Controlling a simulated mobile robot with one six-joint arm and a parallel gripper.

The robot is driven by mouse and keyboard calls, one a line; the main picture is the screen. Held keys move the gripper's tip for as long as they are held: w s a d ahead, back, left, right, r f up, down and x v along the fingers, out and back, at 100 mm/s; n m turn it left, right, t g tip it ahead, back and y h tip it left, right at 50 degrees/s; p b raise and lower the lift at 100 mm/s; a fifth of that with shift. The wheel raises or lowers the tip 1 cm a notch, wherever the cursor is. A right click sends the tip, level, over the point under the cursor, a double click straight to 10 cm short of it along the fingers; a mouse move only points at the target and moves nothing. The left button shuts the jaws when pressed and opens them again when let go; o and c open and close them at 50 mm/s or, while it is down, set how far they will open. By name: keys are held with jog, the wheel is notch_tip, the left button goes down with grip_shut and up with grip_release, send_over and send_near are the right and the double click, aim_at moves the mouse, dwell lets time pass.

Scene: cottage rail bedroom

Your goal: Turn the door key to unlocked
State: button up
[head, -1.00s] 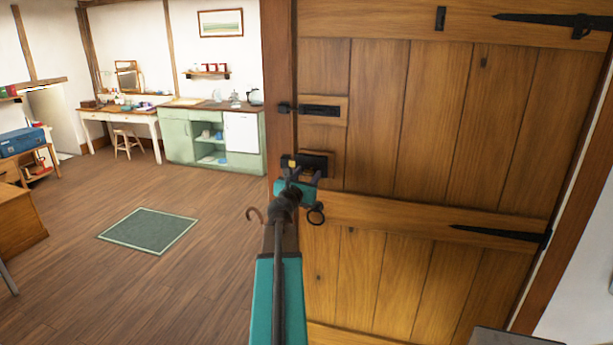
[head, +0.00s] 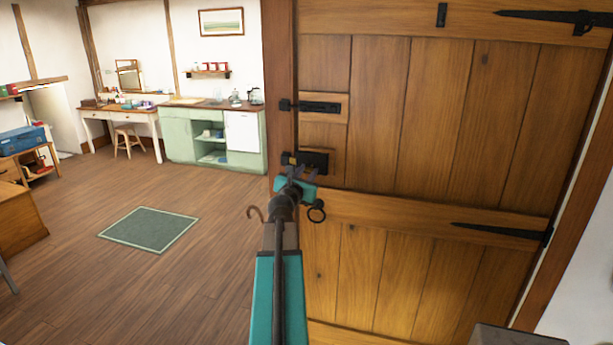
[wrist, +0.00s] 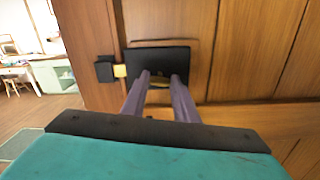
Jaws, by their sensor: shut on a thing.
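The dark door lock case (head: 318,158) is on the left edge of the wooden door (head: 430,120); it also shows in the wrist view (wrist: 200,62). A brass bolt piece (wrist: 120,71) bridges the gap between the case and a black keeper (wrist: 104,69) on the frame. My gripper (head: 298,175) is at the lock, its two purple-grey fingers (wrist: 161,77) reaching to the front of the case. They are shut on the key, which is mostly hidden; only a small brassy bit shows between the fingertips. The key's exact angle cannot be told.
A black sliding bolt (head: 318,108) sits above the lock, and a black ring handle (head: 316,212) hangs below it. Open floor with a green rug (head: 150,229) lies to the left.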

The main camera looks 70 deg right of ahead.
jog(key=shift+r+m+b, duration=0.1)
jog(key=shift+m+b, duration=16.15)
jog(key=shift+m, duration=0.65)
jog(key=o, duration=1)
jog(key=shift+d, duration=0.1)
jog(key=shift+o, duration=0.3)
